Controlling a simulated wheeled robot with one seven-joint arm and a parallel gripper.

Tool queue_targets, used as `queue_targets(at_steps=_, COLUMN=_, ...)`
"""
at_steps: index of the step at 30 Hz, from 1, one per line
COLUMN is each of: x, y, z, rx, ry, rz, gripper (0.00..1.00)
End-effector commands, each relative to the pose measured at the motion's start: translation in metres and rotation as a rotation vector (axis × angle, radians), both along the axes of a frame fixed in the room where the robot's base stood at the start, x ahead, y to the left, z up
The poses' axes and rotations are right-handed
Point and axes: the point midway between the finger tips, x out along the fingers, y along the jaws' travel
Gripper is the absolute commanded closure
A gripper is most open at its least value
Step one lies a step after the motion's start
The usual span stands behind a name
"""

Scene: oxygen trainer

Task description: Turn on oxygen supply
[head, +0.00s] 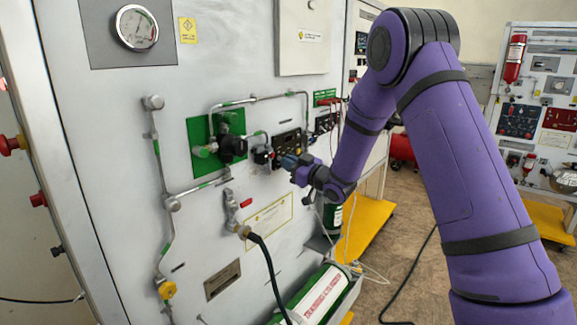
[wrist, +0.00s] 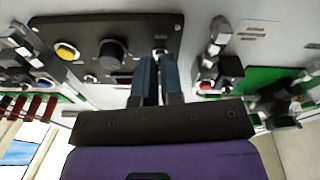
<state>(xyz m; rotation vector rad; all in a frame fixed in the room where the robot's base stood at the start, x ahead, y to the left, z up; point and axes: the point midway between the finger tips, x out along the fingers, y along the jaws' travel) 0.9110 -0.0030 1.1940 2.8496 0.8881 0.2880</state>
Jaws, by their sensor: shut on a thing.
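The black control panel (head: 287,146) is on the white wall unit, right of the green plate. In the wrist view the panel (wrist: 85,45) carries a yellow button (wrist: 66,51), a black knob (wrist: 112,52) and a small silver toggle switch (wrist: 160,50). My gripper (head: 283,160) is at this panel. In the wrist view its two blue fingers (wrist: 158,62) are close together at the toggle, shut on it as far as I can see; the fingers partly hide the contact. A green plate (head: 200,132) holds a valve with a black knob (head: 233,149).
Metal pipes (head: 158,150) run along the wall unit. A green cylinder (head: 322,296) lies low in front. A yellow platform (head: 364,232) and bare floor are at right.

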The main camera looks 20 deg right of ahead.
Motion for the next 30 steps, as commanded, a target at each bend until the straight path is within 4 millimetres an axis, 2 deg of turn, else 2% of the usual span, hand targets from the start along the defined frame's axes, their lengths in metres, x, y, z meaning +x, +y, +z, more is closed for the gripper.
queue_targets(at_steps=15, x=0.001, y=0.000, z=0.019, rx=-0.266, ry=0.360, rz=-0.001, gripper=1.00)
queue_targets(at_steps=30, x=0.003, y=0.001, z=0.024, rx=-0.367, ry=0.503, rz=-0.002, gripper=1.00)
